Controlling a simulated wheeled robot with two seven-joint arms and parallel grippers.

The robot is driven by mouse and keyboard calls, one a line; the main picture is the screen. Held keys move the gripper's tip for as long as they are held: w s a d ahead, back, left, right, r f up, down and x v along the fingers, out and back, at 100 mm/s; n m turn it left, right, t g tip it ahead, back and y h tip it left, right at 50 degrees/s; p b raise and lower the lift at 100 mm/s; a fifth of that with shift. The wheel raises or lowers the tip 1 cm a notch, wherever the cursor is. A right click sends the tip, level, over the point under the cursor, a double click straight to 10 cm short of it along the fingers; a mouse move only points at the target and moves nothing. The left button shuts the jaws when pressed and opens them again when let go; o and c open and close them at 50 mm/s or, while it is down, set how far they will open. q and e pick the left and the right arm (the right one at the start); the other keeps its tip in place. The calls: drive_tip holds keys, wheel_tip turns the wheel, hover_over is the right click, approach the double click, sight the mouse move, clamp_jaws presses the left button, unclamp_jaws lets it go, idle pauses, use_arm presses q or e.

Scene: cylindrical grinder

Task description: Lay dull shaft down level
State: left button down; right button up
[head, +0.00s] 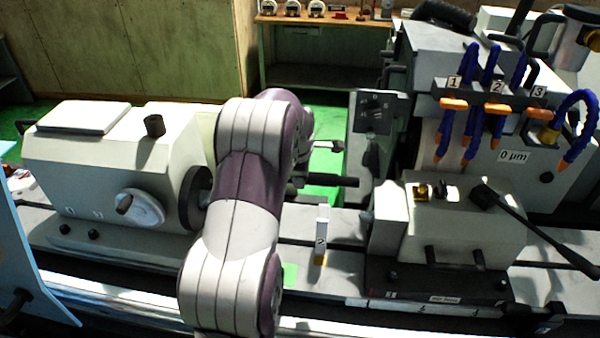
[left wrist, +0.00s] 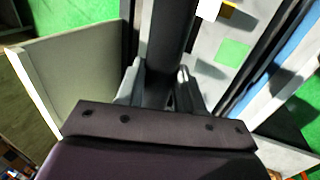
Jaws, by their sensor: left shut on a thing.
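My left gripper (left wrist: 160,92) is shut on the dull shaft (left wrist: 169,45), a dark grey bar that runs up and out of the top of the left wrist view between the two fingers. In the head view my left arm covers the gripper and most of what it holds. A dark rod (head: 338,181) sticks out level to the right of my arm, between the grinder's two heads; I cannot tell for certain that it is the same shaft. My right gripper is not in view.
The grinder's left head (head: 110,165) and right head (head: 465,225) stand on the long bed. A small upright block (head: 322,230) marked 2 stands between them. Blue coolant hoses (head: 470,100) hang at the right. A shelf table (head: 325,75) is behind.

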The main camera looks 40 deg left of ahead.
use_arm(q)
drive_tip(key=shift+s+d+r, duration=0.25)
drive_tip(key=shift+d+r, duration=0.05)
drive_tip(key=shift+r, duration=0.25)
drive_tip(key=shift+w+a+f, duration=0.3)
drive_tip(key=shift+w+f, duration=0.05)
drive_tip(key=shift+f+b, duration=0.15)
drive_tip(key=shift+b, duration=0.2)
drive_tip(key=shift+s+d+f+b, duration=0.2)
drive_tip(key=shift+f+b, duration=0.45)
drive_tip(key=shift+f, duration=0.4)
drive_tip(key=shift+b+x, duration=0.95)
drive_tip(key=shift+x, duration=0.2)
wheel_tip(320, 180, down, 7)
drive_tip(key=b, duration=0.4)
drive_tip(key=shift+s+b, duration=0.25)
drive_tip(key=shift+b, duration=0.1)
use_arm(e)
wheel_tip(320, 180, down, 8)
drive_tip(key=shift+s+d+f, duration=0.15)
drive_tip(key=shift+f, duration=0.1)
use_arm(q)
drive_tip(key=shift+d+r, duration=0.15)
drive_tip(key=shift+r, duration=0.05)
